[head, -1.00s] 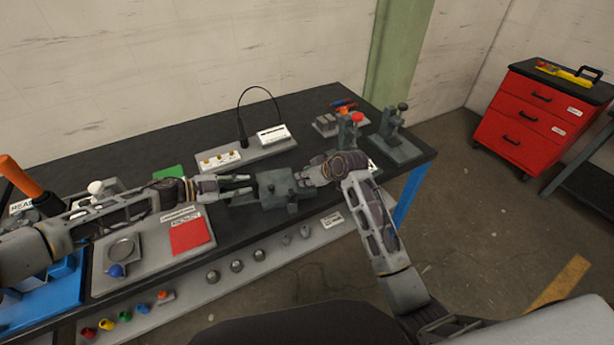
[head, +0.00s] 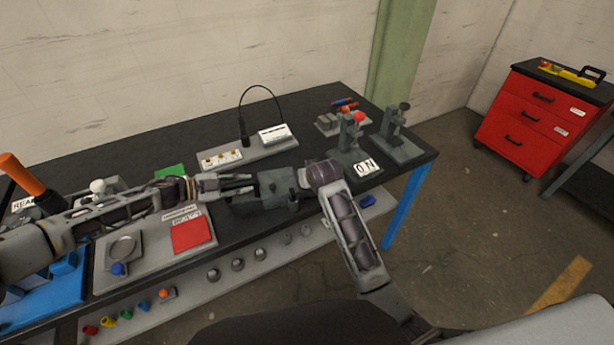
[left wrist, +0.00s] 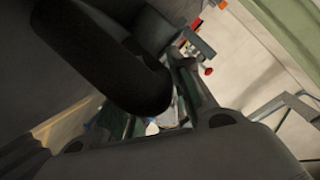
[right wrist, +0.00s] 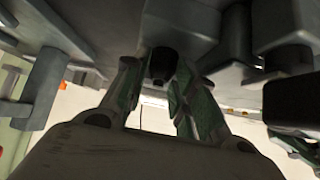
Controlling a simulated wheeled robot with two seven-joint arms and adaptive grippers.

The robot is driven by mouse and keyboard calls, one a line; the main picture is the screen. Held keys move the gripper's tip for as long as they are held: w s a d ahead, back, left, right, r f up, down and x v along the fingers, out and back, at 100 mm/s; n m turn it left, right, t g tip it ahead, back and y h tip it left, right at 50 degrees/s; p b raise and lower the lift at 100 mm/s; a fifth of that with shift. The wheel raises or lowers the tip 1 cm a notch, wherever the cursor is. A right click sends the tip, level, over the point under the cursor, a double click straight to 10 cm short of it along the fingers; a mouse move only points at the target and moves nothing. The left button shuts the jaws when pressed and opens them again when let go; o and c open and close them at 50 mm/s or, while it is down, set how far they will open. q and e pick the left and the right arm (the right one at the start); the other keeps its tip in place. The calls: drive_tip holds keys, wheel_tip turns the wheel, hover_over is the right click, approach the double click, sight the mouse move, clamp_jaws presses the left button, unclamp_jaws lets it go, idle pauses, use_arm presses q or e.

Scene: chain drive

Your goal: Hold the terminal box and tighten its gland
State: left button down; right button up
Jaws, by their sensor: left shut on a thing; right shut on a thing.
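The terminal box (head: 277,186) is a dark grey-green block with a small knob on top, near the bench's front edge in the head view. My left gripper (head: 248,184) reaches it from the left, with its fingers shut on the box's side. My right gripper is on the box's right side, its fingers mostly hidden behind my wrist in the head view. In the right wrist view, my right gripper (right wrist: 157,88) has its green-grey fingers on both sides of a dark stub, the gland (right wrist: 162,64). The left wrist view is mostly blocked by dark shapes.
Two clamp stands (head: 395,135) stand at the bench's right end, one with a red knob. A grey tray (head: 210,150) with brass pieces lies behind the box. A red square (head: 191,234) lies on a grey board to the left. A lower shelf (head: 190,284) holds several knobs.

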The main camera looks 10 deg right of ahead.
idle(0.5)
drive_tip(key=o, duration=1)
drive_tip(key=shift+o, duration=0.2)
drive_tip(key=shift+s+a+r, duration=0.1)
drive_tip(key=shift+s, duration=0.05)
drive_tip(key=v, duration=0.7)
drive_tip(key=shift+s+r, duration=0.2)
drive_tip(key=shift+r, duration=0.1)
